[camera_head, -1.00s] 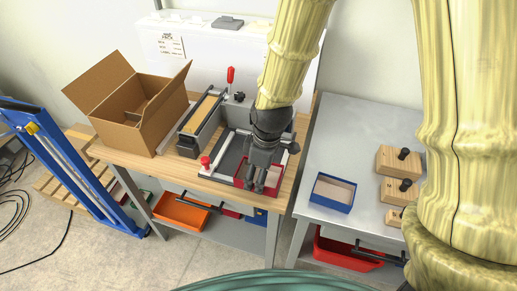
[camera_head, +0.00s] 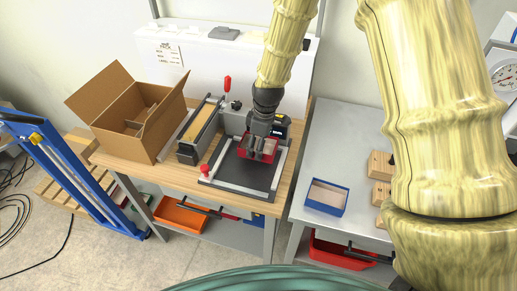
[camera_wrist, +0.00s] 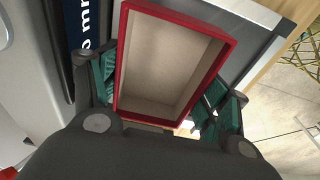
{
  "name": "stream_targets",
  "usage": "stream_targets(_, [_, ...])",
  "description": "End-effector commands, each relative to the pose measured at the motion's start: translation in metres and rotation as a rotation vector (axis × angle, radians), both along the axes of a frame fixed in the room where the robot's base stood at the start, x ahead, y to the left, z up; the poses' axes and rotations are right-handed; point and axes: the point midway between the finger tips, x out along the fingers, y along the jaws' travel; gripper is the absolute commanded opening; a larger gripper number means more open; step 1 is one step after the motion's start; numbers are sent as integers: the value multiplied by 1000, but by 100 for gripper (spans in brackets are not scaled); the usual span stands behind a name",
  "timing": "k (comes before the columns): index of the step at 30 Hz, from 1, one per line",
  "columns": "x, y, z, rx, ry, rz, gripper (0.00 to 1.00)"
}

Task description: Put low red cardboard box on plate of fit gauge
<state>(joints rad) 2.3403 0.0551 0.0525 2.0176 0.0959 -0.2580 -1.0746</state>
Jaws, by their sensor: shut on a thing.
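The low red cardboard box (camera_head: 270,147) is in my gripper (camera_head: 260,150), over the back part of the fit gauge. In the wrist view, the box (camera_wrist: 170,60) shows its open side and pale, empty inside. Green finger pads of my gripper (camera_wrist: 166,85) lie along its two long sides. The fit gauge's dark plate (camera_head: 241,172) lies in a light grey frame, with its front part bare. I cannot tell whether the box touches the plate or hangs just above it.
A red knob (camera_head: 204,169) stands at the gauge's left front. A blue box (camera_head: 326,197) lies on the grey table (camera_head: 335,130) to the right.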

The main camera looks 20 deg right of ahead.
Motion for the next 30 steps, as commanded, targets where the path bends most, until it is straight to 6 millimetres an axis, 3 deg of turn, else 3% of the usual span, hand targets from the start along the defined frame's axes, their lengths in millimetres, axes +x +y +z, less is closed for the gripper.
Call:
stream_targets(13, [-1, 0, -32, 0, 2, -2, 48])
stream_targets(26, [-1, 0, -38, 0, 0, -1, 48])
stream_targets(27, [0, 0, -37, 0, 0, 0, 81])
stream_targets(30, [-1, 0, -37, 0, 0, -1, 84])
